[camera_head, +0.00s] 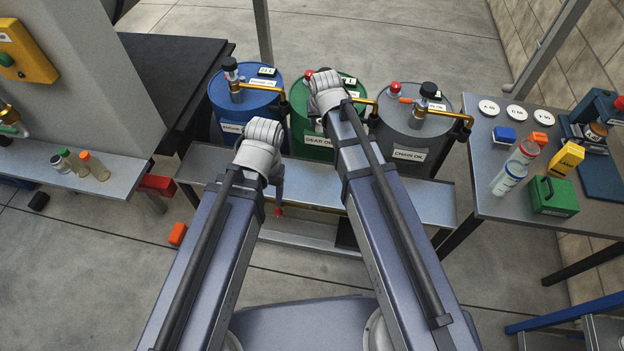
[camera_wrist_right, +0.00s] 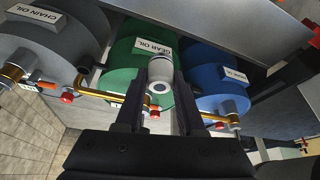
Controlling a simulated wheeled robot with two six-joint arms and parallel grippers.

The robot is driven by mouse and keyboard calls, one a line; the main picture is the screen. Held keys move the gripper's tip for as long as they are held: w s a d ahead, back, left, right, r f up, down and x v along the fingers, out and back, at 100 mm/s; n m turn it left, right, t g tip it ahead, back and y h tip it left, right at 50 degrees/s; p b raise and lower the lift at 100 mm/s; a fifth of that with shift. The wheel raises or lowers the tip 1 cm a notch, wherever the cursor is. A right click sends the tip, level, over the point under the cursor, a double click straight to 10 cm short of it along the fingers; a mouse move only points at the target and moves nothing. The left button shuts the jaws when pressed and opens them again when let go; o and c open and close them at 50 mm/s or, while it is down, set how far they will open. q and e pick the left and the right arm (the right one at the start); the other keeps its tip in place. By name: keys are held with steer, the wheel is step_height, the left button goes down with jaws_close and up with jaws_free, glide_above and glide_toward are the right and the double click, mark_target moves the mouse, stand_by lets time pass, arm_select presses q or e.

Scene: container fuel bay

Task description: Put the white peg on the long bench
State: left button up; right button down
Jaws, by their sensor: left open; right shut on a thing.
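My right gripper (camera_wrist_right: 157,98) is shut on the white peg (camera_wrist_right: 160,68), a short white cylinder with a dark round hole in its end. In the right wrist view it is between the fingertips, in front of the green drum. In the head view my right wrist (camera_head: 327,92) hides the peg and fingers above the drum. My left gripper (camera_head: 262,150) is in front of the blue drum; its fingers are mostly hidden by the wrist. A long, narrow grey metal bench (camera_head: 415,200) runs below and in front of the drums.
Blue (camera_head: 232,100), green (camera_head: 300,120) and grey (camera_head: 412,135) oil drums have brass pipes and taps. A table (camera_head: 480,190) at right holds white discs, cans, a yellow box and a green case. A shelf (camera_head: 125,185) at left holds small bottles.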

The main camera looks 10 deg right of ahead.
steer(key=b, duration=1.7)
glide_above(313, 179)
steer(key=s, duration=0.1)
step_height(313, 179, down, 18)
steer(key=shift+s+f, duration=0.15)
steer(key=shift+f, duration=0.1)
steer(key=shift+a+f, duration=0.1)
step_height(313, 179, down, 10)
steer(key=b, duration=0.9)
steer(key=shift+b, duration=0.3)
steer(key=shift+f, duration=0.1)
steer(key=c, duration=0.5)
jaws_free()
steer(key=shift+r, duration=0.25)
steer(key=shift+s+r+p, duration=0.2)
steer(key=shift+r+p, duration=0.35)
steer(key=shift+p, duration=0.1)
steer(key=p+v, duration=1)
steer(key=v, duration=0.1)
